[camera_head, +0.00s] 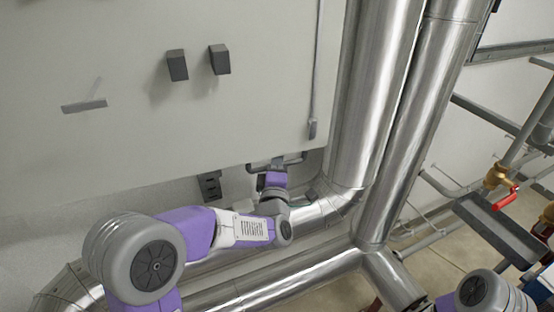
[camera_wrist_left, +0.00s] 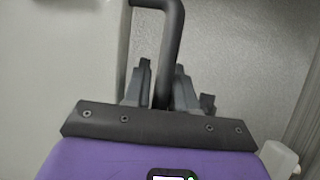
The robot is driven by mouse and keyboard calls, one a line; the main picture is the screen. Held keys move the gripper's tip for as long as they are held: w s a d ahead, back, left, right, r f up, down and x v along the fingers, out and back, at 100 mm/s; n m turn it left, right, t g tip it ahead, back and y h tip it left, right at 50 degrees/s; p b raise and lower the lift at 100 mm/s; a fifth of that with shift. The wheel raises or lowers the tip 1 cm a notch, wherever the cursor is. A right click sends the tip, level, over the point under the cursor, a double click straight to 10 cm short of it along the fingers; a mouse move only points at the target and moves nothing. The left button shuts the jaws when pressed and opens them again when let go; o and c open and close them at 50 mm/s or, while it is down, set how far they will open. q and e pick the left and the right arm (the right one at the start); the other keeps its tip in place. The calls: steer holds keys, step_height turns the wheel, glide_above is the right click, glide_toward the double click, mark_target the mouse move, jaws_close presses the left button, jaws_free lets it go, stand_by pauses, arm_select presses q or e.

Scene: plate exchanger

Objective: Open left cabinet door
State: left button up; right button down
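The cabinet (camera_head: 200,120) is a large pale panel filling the upper left of the head view. A dark bar handle (camera_head: 290,160) shows at its lower right edge. My left gripper (camera_head: 277,164) is at this handle, its fingers mostly hidden in the head view. In the left wrist view, the bent black handle (camera_wrist_left: 170,50) runs down between the two grey fingers (camera_wrist_left: 163,85), which stand close on both sides of it. The gripper looks shut on the bar. The cabinet door looks closed. My right gripper is not in view.
Two dark blocks (camera_head: 178,65) (camera_head: 220,59) and a grey flat handle (camera_head: 84,106) stick out of the panel. Thick shiny pipes (camera_head: 375,90) stand just right of the cabinet and run below my left arm. A red-handled valve (camera_head: 505,197) is at the right.

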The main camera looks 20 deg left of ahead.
arm_select(q)
steer(key=b+v, duration=0.1)
steer(key=v, duration=0.6)
steer(key=shift+s, duration=0.25)
steer(key=shift+d+f, duration=0.1)
steer(key=shift+d, duration=0.05)
